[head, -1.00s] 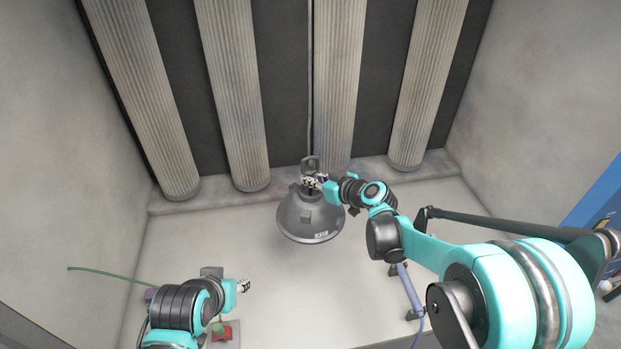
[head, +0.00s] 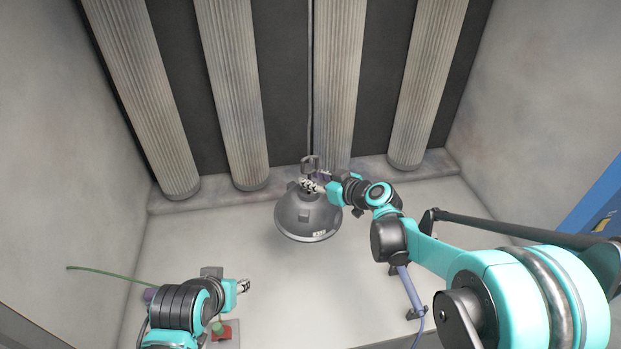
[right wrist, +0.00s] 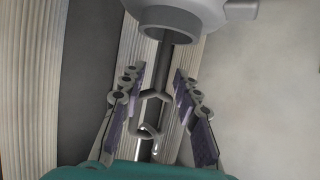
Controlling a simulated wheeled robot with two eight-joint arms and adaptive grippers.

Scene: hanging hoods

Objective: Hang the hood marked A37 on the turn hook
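A dark grey hood (head: 308,217), wide and bell-shaped, is upright near the middle of the head view. A small pale label (head: 319,233) is on its rim, too small to read. A dark hook (head: 310,161) at the lower end of a thin vertical line is just above it. My right gripper (head: 315,186) is at the hood's top. In the right wrist view, its purple-padded fingers (right wrist: 157,112) stand apart, with a thin stem and bent metal loops (right wrist: 148,130) between them. I cannot tell how the loops link. My left gripper (head: 244,286) is low on the left, away from the hood; its fingers are unclear.
Ribbed columns (head: 338,90) stand behind the hood. A red-and-green item (head: 222,332) is below my left gripper. A green cable (head: 105,274) reaches to the left wall. A blue object (head: 595,205) is at the right edge. The pale floor around the hood is largely clear.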

